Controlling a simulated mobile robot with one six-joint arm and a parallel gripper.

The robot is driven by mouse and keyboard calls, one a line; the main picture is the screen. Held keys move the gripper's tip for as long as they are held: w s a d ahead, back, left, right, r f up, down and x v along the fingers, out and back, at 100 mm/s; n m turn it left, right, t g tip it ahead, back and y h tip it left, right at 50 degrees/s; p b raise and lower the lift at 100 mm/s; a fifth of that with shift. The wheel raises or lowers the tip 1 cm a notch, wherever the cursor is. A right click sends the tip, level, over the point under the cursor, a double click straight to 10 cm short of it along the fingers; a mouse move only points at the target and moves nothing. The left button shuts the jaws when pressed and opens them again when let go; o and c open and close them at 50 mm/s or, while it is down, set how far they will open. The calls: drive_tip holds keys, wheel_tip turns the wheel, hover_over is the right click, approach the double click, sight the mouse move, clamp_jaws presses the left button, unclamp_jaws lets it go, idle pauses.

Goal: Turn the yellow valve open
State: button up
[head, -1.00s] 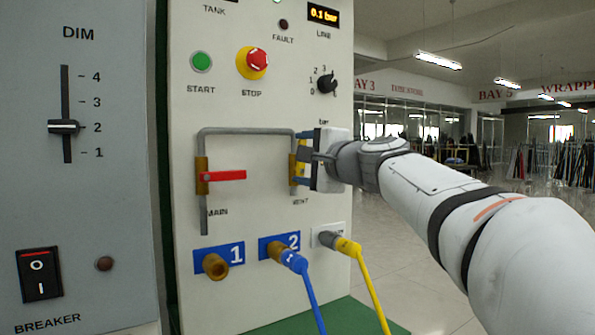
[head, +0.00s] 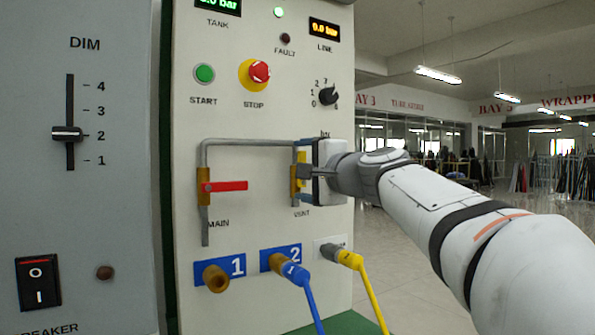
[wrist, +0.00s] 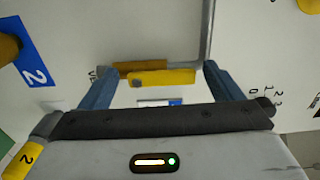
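The yellow valve handle (head: 302,170) is on the vent pipe's brass valve body (head: 293,185), on the pale panel. It lies along the pipe, parallel to the valve body. In the wrist view the yellow handle (wrist: 162,78) shows in front of the brass body (wrist: 125,68). My gripper (head: 304,169) faces the panel at this valve. In the wrist view its blue fingers (wrist: 160,72) are spread, one off each end of the handle, with gaps between. It holds nothing. In the head view the gripper partly hides the handle.
A red handle (head: 230,186) sits across the main pipe to the left. Above are a stop button (head: 259,72), a start button (head: 204,74) and a knob (head: 327,96). Below are sockets with a blue hose (head: 312,302) and a yellow hose (head: 367,287). The line display (head: 324,29) reads 0.0 bar.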

drive_tip(key=shift+o, duration=0.3)
drive_tip(key=v, duration=0.7)
drive_tip(key=shift+s+d+p, duration=0.25)
drive_tip(key=shift+s+p, duration=0.05)
drive_tip(key=shift+s, duration=0.05)
drive_tip(key=s+a+f+n+g+h+p, duration=0.1)
drive_tip(key=s+f+n+g+h+p, duration=0.4)
drive_tip(key=p, duration=1.5)
drive_tip(key=s+d+f+n+g+h+p, duration=0.1)
drive_tip(key=s+d+f+n+g+p, duration=0.1)
drive_tip(key=s+p, duration=0.5)
drive_tip(key=s+d+f+n+g+h+p, duration=0.2)
drive_tip(key=s+d+f+n+g+p, duration=0.1)
drive_tip(key=s, duration=0.6)
drive_tip(key=f+n+g+p, duration=0.1)
drive_tip(key=n+g+p, duration=0.1)
drive_tip(key=g+p, duration=0.1)
drive_tip(key=shift+s+p, duration=0.35)
drive_tip(key=shift+p, duration=0.1)
